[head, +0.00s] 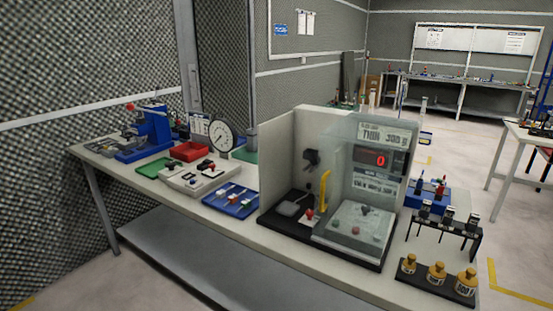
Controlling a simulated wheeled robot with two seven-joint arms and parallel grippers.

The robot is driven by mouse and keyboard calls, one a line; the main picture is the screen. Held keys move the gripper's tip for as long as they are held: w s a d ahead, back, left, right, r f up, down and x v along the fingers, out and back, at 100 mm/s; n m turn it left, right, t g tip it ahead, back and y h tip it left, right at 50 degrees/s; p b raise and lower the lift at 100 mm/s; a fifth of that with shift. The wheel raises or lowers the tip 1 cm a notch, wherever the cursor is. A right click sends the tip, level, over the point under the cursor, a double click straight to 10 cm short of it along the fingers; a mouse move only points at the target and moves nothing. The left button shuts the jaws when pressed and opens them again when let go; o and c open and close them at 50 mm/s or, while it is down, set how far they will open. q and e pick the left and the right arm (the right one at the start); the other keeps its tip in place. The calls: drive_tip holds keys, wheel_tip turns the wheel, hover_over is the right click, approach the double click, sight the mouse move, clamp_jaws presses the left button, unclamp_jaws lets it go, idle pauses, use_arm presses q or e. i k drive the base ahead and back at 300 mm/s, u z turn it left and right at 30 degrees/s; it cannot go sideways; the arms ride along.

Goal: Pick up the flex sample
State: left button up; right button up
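I cannot tell which thing is the flex sample; no piece in view is clearly it. Several small pale pieces lie on a blue tray (232,210) near the middle of the workbench (190,205), too small to identify. Right of the tray stands a test machine (384,137) with a clear front panel, a yellow handle (324,188) and a red display reading 0. Left of the blue tray is a pale fixture board (183,178) with dark and red parts. Neither of my grippers is in view.
A dial gauge (221,135), a red bin (187,151) and a blue machine (150,131) stand at the bench's left. Brass weights (436,272) and a black rack (445,225) stand at its right end. Floor (465,190) is open between this bench and another table (522,134).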

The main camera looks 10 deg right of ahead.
sight(448, 215)
drive_tip(key=z, duration=0.6)
drive_tip(key=k, duration=0.35)
drive_tip(key=z, duration=0.65)
drive_tip(key=i, duration=0.4)
drive_tip(key=z, duration=0.05)
